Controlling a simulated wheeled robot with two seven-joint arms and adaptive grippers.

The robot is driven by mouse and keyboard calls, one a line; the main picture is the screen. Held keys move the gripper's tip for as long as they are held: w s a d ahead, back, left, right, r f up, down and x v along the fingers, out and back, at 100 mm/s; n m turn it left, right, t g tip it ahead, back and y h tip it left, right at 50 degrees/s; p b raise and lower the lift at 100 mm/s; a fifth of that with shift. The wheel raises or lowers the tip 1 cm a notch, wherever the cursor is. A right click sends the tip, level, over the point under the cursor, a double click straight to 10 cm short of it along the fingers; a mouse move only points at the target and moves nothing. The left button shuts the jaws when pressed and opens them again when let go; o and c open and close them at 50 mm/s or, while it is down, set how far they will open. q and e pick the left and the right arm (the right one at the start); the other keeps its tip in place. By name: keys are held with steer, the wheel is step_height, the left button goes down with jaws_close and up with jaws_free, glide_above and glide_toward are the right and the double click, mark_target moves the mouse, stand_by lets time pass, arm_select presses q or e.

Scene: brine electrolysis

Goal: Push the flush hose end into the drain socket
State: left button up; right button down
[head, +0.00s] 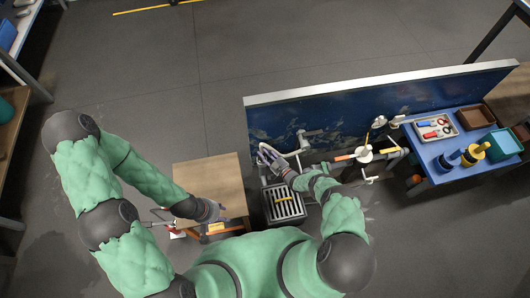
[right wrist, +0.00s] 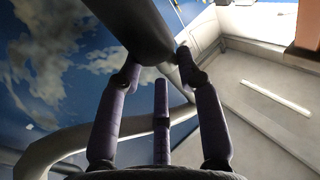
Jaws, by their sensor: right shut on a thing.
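My right gripper (head: 266,154) is by the blue panel, at the pale flush hose (head: 292,153), which curves away to the right. In the right wrist view, the purple fingers of the right gripper (right wrist: 160,66) close on a dark grey tube (right wrist: 135,25), seemingly the hose end. A grey curved length (right wrist: 70,140) runs behind the fingers. I cannot make out the drain socket; a slotted drain grate (head: 283,203) lies below the right gripper in the head view. My left gripper (head: 212,211) is over the wooden table's front edge; its fingers are too small to read.
The blue panel (head: 400,100) with a pale top edge stands behind the right gripper. A wooden table (head: 212,178) is left of the grate. A blue bench (head: 447,178) at right holds a tool tray (head: 434,130) and bins. Valves and pipes (head: 365,155) stand close right of my right forearm.

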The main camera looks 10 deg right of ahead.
steer(key=c, duration=0.7)
jaws_free()
steer(key=shift+c, duration=0.2)
steer(key=v, duration=1.2)
steer(key=shift+r, duration=0.1)
